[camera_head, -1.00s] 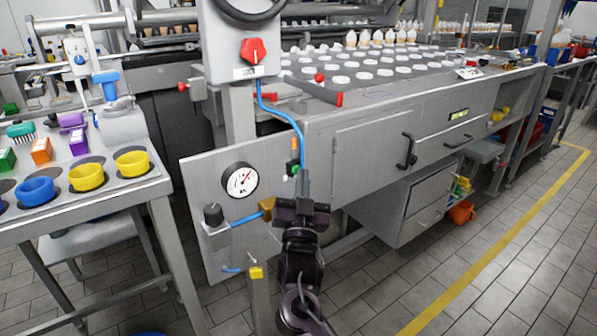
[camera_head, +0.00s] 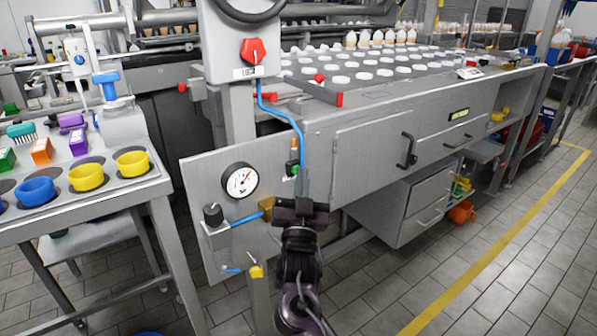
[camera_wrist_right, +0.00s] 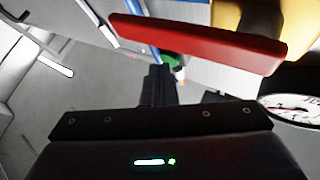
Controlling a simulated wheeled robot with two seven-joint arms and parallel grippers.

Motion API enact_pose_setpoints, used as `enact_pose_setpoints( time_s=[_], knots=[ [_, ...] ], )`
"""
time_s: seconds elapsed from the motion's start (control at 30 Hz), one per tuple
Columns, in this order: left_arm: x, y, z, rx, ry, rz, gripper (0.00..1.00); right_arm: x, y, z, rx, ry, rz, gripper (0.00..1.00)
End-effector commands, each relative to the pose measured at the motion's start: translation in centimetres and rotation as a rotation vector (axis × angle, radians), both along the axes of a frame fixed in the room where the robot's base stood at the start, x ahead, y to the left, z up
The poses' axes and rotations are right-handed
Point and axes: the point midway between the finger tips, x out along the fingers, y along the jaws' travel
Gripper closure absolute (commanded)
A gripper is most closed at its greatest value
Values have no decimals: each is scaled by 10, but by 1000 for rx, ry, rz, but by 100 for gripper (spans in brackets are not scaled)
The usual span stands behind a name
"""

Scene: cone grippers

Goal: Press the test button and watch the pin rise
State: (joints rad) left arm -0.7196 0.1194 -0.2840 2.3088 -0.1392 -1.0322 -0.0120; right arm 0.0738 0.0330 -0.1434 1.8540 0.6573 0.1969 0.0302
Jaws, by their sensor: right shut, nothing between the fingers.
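The green test button (camera_head: 291,169) sits on the grey panel beside the pressure gauge. An orange pin (camera_head: 295,143) stands above it in a dark holder. My right gripper (camera_head: 304,178) is shut and empty, its fingertips just right of and below the button. In the right wrist view the shut fingers (camera_wrist_right: 158,80) point toward the green button (camera_wrist_right: 168,60), which is partly hidden behind them; whether they touch it I cannot tell. My left gripper is not in view.
The gauge (camera_head: 240,180), a black knob (camera_head: 213,214) and a yellow-handled valve (camera_head: 256,271) are on the same panel. A blue hose (camera_head: 284,115) runs down to the pin. A red bar (camera_wrist_right: 200,42) crosses the wrist view. A table with cups (camera_head: 87,177) stands left.

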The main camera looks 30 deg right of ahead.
Motion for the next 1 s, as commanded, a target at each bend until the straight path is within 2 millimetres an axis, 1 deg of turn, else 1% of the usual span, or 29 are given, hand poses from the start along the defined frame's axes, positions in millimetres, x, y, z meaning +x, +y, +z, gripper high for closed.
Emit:
enact_pose_setpoints(
  time_s=[0.3,0.73,1.0],
  knots=[
    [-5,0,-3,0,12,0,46,0,1,0,0,1,1,100],
    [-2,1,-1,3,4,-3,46,0,0,0,0,2,1,100],
    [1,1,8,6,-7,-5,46,-12,-1,0,1,3,1,100]
  ],
)
